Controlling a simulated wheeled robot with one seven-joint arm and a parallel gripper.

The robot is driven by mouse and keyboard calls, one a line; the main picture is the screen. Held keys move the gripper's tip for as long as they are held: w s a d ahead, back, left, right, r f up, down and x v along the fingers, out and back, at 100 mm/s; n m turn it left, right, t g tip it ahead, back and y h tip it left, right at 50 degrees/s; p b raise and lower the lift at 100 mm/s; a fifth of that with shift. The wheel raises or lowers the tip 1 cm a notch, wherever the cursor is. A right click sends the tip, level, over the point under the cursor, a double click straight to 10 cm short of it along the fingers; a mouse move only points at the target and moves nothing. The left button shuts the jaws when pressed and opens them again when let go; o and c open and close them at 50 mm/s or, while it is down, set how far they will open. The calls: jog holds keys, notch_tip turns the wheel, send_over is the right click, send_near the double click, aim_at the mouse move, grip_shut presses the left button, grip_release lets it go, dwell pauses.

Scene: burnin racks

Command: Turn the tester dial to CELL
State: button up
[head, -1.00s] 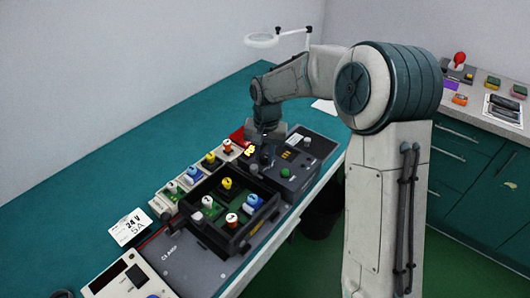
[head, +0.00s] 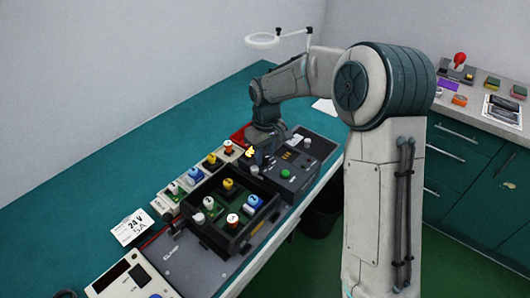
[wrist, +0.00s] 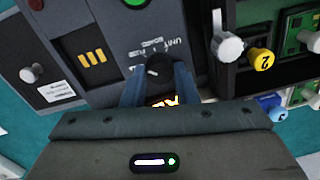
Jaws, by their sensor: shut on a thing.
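The tester (head: 296,184) is a dark box at the far end of the bench row, with a green button on top. In the wrist view its dial (wrist: 157,68) is a dark round knob with a light pointer mark. Printed labels beside the dial include UNIT and what looks like BOARD; I cannot make out CELL. My gripper (wrist: 156,82) is shut on the dial, one blue-grey finger on each side. In the head view my gripper (head: 261,156) is over the tester's left part, and the dial is hidden there.
A black tray (head: 233,247) with coloured-knobbed pieces stands next to the tester. More such pieces line the tray's back side. In the wrist view a white-knobbed lever (wrist: 228,47) is close right of my gripper.

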aim_at(264, 156)
jog(key=n+p, duration=0.1)
jog(key=n, duration=0.4)
jog(key=shift+s+a, duration=0.1)
dwell(0.5)
jog(key=o, duration=1)
jog(key=shift+r, duration=0.1)
jog(key=r, duration=0.9)
jog(key=r+b, duration=0.1)
jog(key=r, duration=0.3)
jog(key=shift+w+r, duration=0.25)
jog(key=shift+r, duration=0.1)
